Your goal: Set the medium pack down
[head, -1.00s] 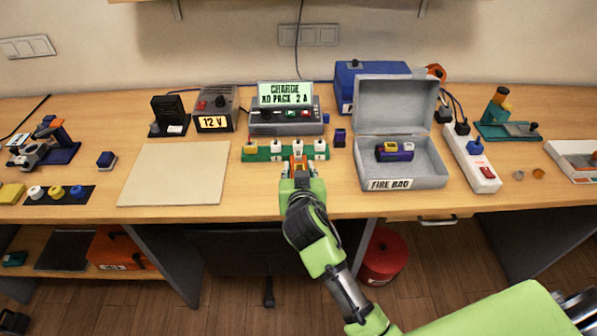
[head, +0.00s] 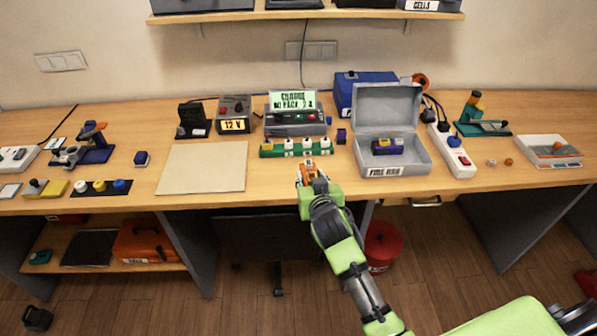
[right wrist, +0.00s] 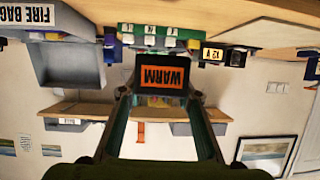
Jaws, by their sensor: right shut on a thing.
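A dark pack (right wrist: 161,76) with an orange label reading WARM, upside down in the right wrist view, sits between the fingertips of my right gripper (head: 309,172). The gripper is shut on it. In the head view only an orange patch of it shows at the fingertips, near the table's front edge. The charger (head: 292,119) stands behind, its green screen reading CHARGE NO PACK 2 A. My left gripper is out of view.
A green strip with white blocks (head: 296,147) lies between the charger and my right gripper. A bare beige board (head: 202,168) lies to the left. A white power strip (head: 452,152) stands right of the fire bag. Bare wood shows along the front edge.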

